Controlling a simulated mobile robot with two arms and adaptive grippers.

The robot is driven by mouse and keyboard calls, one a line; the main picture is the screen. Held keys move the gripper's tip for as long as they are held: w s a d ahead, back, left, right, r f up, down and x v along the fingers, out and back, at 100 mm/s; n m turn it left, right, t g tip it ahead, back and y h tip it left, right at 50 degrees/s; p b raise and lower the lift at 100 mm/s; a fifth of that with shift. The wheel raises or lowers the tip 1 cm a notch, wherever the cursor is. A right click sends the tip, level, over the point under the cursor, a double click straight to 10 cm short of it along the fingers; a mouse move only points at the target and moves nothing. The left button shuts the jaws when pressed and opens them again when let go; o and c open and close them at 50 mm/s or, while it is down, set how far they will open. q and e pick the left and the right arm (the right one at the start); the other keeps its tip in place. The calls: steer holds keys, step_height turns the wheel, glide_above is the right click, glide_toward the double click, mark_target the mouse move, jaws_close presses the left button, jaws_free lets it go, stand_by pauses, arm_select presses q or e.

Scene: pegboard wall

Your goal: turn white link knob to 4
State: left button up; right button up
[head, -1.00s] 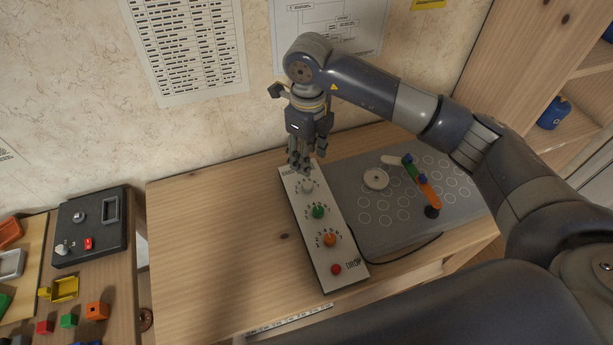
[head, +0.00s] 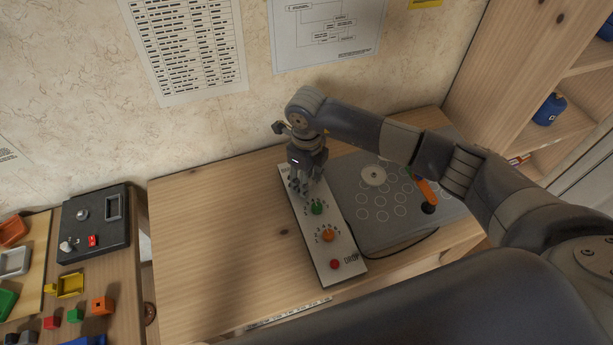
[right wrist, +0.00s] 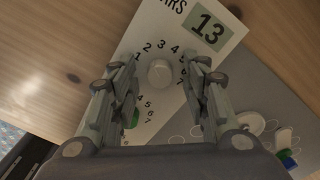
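The white knob (right wrist: 159,73) sits on a pale control panel (right wrist: 215,52), with printed numbers around it. Which number it points to cannot be told. My right gripper (head: 301,188) is over the far end of the panel and hides this knob in the head view. In the right wrist view, my right gripper's fingers stand apart on either side of the knob, with gaps visible. My left gripper is not in view.
A grey board (head: 385,235) with a white disc and an orange link (head: 427,192) lies to the right. The wooden table (head: 220,230) is clear on the left.

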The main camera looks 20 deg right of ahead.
jaws_close()
steer(key=shift+m, duration=0.3)
steer(key=m, duration=0.2)
steer(key=shift+m+b, duration=0.3)
steer(key=shift+b, duration=0.1)
steer(key=m, duration=0.2)
steer(key=shift+m, duration=0.3)
steer(key=m, duration=0.5)
steer(key=shift+m+b, duration=0.4)
steer(key=shift+r+m, duration=0.1)
steer(key=shift+m, duration=0.2)
steer(key=shift+o, duration=0.6)
jaws_free()
